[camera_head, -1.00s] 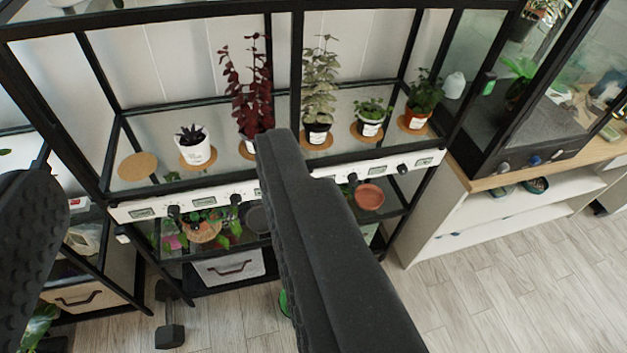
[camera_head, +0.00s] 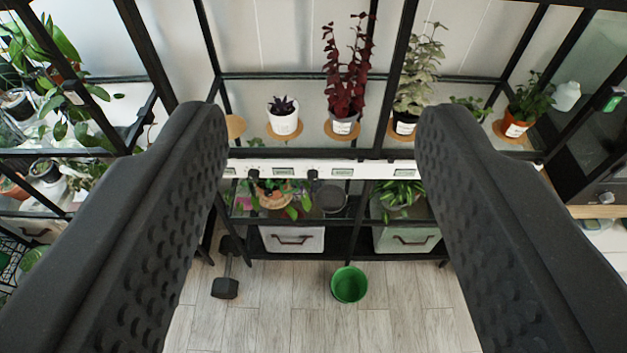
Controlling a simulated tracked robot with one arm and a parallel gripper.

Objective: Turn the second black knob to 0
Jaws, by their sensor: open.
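A white control strip (camera_head: 379,169) runs along the shelf front and carries black knobs and small displays. The first visible knob from the left (camera_head: 253,174) sits beside the left finger's edge. The second visible knob (camera_head: 312,174) is near the middle, between two displays. The display to its right (camera_head: 342,172) is too small to read, and so is the knob's setting. My gripper (camera_head: 320,125) is open and empty. Its two dark textured fingers stand wide apart, left and right of the strip's middle, with the second knob in the gap. The right finger hides the strip's right part.
Potted plants stand on cork mats above the strip, including a dark red one (camera_head: 346,75) and a small succulent (camera_head: 283,115). Black shelf posts (camera_head: 396,75) frame them.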

